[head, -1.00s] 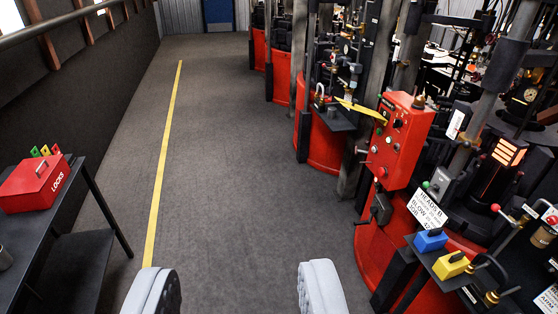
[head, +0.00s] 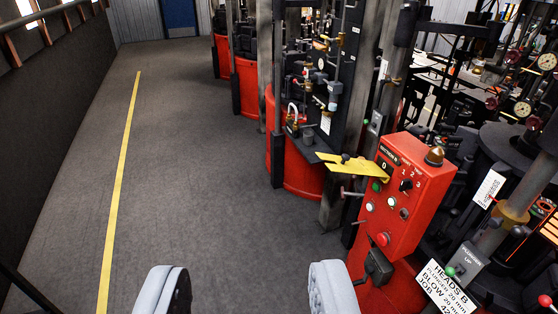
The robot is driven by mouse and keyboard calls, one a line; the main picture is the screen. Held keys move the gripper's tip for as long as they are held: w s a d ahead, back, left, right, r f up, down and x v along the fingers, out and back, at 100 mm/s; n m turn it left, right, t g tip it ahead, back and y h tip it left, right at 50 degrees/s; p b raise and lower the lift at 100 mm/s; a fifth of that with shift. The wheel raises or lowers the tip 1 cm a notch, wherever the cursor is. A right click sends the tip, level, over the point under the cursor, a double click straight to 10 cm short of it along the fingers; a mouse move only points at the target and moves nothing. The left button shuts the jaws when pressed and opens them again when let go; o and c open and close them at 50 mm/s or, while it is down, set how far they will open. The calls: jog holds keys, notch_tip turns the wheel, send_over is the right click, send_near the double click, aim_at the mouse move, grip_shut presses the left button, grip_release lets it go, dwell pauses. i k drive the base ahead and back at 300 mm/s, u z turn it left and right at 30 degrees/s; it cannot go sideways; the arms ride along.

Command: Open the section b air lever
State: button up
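My gripper (head: 247,289) is open and empty, its two pale padded fingers apart over the grey floor at the bottom of the head view. To its right stands a red control box (head: 405,190) with a black plate that seems to read SECTION B, buttons, and an amber dome on top. A black handle (head: 377,268) sits at the box's lower left. A yellow flat piece (head: 352,168) lies at the box's left edge, with a small dark knob on it. I cannot tell which part is the air lever. The gripper touches none of these.
Red-based machines (head: 300,160) line the right side, with pipes and columns. A white sign reading HEADS B (head: 447,290) is at the lower right. A yellow floor line (head: 120,180) runs along the left. The grey aisle (head: 210,150) between is clear.

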aim_at(332, 40)
jog(key=z, duration=0.2)
jog(key=i, duration=2.6)
jog(key=z, duration=0.1)
jog(key=k, duration=0.65)
jog(key=u, duration=0.25)
jog(key=i, duration=1.7)
jog(key=z, duration=0.6)
